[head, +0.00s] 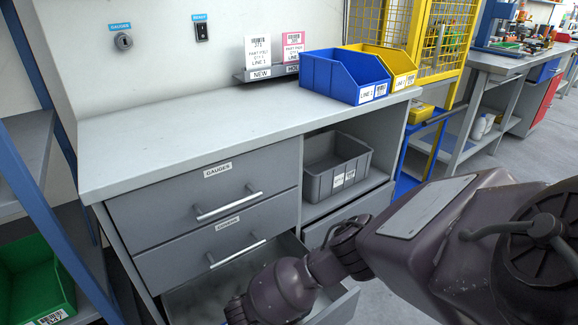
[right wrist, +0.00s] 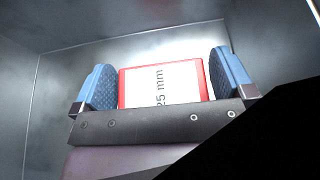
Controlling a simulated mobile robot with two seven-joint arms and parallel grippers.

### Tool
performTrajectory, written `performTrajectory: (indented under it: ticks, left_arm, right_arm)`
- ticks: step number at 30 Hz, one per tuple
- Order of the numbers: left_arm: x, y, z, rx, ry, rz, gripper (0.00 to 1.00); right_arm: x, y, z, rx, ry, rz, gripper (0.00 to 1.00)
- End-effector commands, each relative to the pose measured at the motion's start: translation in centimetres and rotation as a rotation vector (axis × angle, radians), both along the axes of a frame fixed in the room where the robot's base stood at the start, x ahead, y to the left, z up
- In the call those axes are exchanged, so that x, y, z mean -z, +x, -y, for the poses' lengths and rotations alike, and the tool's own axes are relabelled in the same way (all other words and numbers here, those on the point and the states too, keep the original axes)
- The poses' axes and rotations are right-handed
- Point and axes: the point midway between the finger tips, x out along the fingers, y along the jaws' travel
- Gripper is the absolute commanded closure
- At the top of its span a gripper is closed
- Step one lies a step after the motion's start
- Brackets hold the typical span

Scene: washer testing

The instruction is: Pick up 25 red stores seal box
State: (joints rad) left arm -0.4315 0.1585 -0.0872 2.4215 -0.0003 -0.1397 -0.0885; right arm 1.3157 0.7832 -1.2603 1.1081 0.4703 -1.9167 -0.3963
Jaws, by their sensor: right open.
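In the right wrist view a red box (right wrist: 124,88) with a white label reading "25 mm" lies in a grey metal drawer. My right gripper (right wrist: 163,80) is open, with one blue fingertip on each side of the box. A narrow gap shows on both sides, so it does not look gripped. In the head view my right arm reaches down into the open bottom drawer (head: 205,293), and the box and right gripper are hidden there. My left gripper is not in view.
The drawer walls (right wrist: 17,90) rise close around my right gripper. The two drawers above are shut, with bar handles (head: 229,206). The worktop (head: 190,125) is mostly clear, with a blue bin (head: 337,78) and a yellow bin (head: 393,63) at its right. A grey tote (head: 330,172) sits on the shelf.

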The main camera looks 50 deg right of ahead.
Motion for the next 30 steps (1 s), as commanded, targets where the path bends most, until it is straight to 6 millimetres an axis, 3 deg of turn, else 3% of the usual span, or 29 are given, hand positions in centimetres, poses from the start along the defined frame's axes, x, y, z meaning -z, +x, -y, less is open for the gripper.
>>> performTrajectory:
  ticks: [5, 13, 23, 30]
  left_arm:
    - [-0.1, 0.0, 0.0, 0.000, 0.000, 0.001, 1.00]
    - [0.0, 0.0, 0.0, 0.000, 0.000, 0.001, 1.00]
    - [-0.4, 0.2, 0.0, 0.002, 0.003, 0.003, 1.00]
    - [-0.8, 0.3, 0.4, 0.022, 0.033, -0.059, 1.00]
  right_arm:
    - [-0.1, 0.1, 0.0, -0.001, 0.001, 0.002, 0.00]
    - [0.0, 0.0, -0.1, 0.000, 0.001, 0.000, 0.40]
    - [-0.7, 0.1, -0.1, 0.000, 0.001, 0.003, 0.40]
    - [-5.1, 0.6, 0.0, 0.000, 0.001, 0.016, 0.40]
